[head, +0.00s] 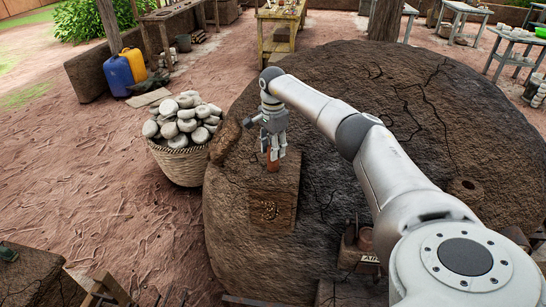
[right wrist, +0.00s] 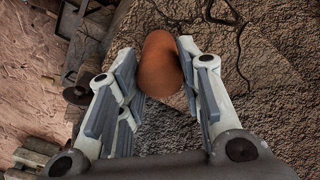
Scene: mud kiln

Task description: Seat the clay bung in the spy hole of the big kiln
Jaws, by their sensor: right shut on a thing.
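The big kiln (head: 400,95) is a wide, cracked brown mud dome filling the middle and right of the head view. My right gripper (head: 273,150) points down over a square mud block (head: 285,185) on the kiln's left side. It is shut on the reddish-brown clay bung (head: 273,164), whose lower end is close to the block's top; I cannot tell if they touch. In the right wrist view the rounded bung (right wrist: 160,62) sits between the fingers (right wrist: 158,85). A small dark round hole (head: 467,185) shows on the dome at right; I cannot tell if it is the spy hole. My left gripper is out of view.
A wicker basket (head: 180,165) heaped with pale round lumps stands left of the kiln. Blue and yellow jerrycans (head: 133,62) stand by a low wall. A yellow wooden table (head: 280,30) and other tables are at the back. Bare earth lies open at left.

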